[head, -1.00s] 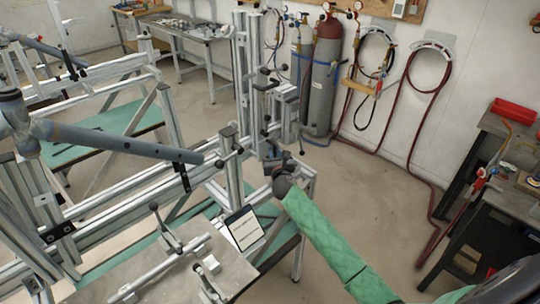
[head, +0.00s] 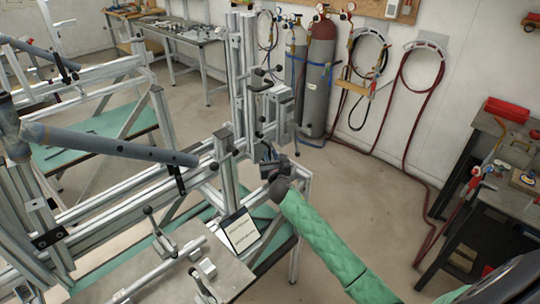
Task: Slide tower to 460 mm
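The jig has a tall aluminium tower (head: 237,75) with clamps (head: 268,86) on its right side. A shorter aluminium post (head: 223,165) stands in front of it on the jig's rails. My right arm comes in from the lower right in a green sleeve. My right gripper (head: 268,158) is a small dark shape beside the lower part of the jig, right of the short post. Its fingers are too small and hidden to tell open from shut, or whether they touch the jig. No scale reading is legible. My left gripper is not in view.
A grey-blue tube (head: 120,142) crosses the jig on the left. A plate with a clamp lever (head: 153,222) and a white card (head: 240,231) are in front. Gas cylinders (head: 320,80) stand behind. A dark bench (head: 507,195) is at right; the floor between is clear.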

